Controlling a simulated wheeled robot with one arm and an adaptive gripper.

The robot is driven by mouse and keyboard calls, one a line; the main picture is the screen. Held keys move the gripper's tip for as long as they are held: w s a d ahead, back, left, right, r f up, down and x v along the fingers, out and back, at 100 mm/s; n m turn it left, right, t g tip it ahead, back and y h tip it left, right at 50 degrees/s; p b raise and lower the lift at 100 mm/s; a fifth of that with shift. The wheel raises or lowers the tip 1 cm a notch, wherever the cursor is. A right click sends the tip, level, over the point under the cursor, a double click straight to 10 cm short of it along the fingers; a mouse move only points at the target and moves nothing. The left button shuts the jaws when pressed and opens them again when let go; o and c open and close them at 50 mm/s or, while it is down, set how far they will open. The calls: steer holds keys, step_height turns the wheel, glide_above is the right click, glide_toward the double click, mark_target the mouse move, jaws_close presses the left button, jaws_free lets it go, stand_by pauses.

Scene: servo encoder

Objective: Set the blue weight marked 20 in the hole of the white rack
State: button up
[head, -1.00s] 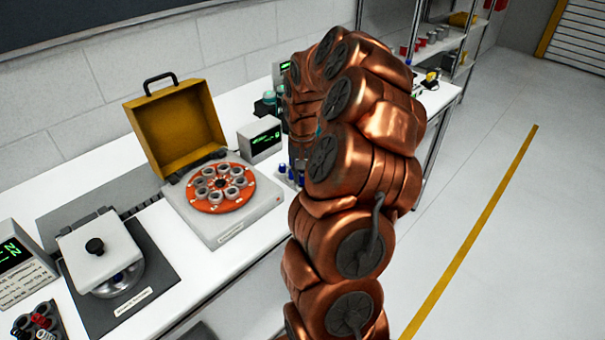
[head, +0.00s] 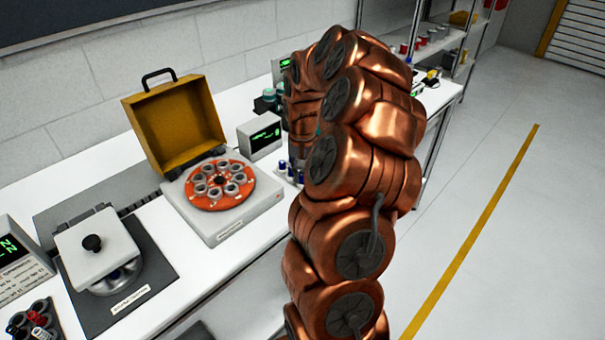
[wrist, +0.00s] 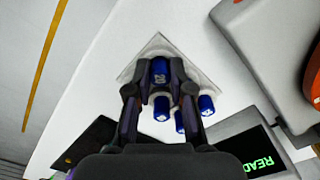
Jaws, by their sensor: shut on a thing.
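My gripper (wrist: 160,90) is shut on a blue weight (wrist: 159,72) whose top mark looks like 20, in the wrist view. The white rack (wrist: 157,45) lies under it on the white bench. The held weight is over or in the rack's far corner; I cannot tell how deep it sits. Several other blue weights (wrist: 206,104) with white-marked tops stand in the rack nearer the display. In the head view, my arm hides my gripper and most of the rack; a few blue weights (head: 283,167) show at the arm's left edge.
A centrifuge (head: 235,222) with a red rotor and open yellow lid stands left of the rack. A green-text display (head: 262,135) sits close behind; it also shows in the wrist view (wrist: 250,150). A lidded device (head: 100,250) stands further left. Bench between rack and edge is clear.

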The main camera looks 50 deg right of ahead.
stand_by(0.3)
steer(key=o, duration=0.9)
steer(key=shift+r, duration=2.95)
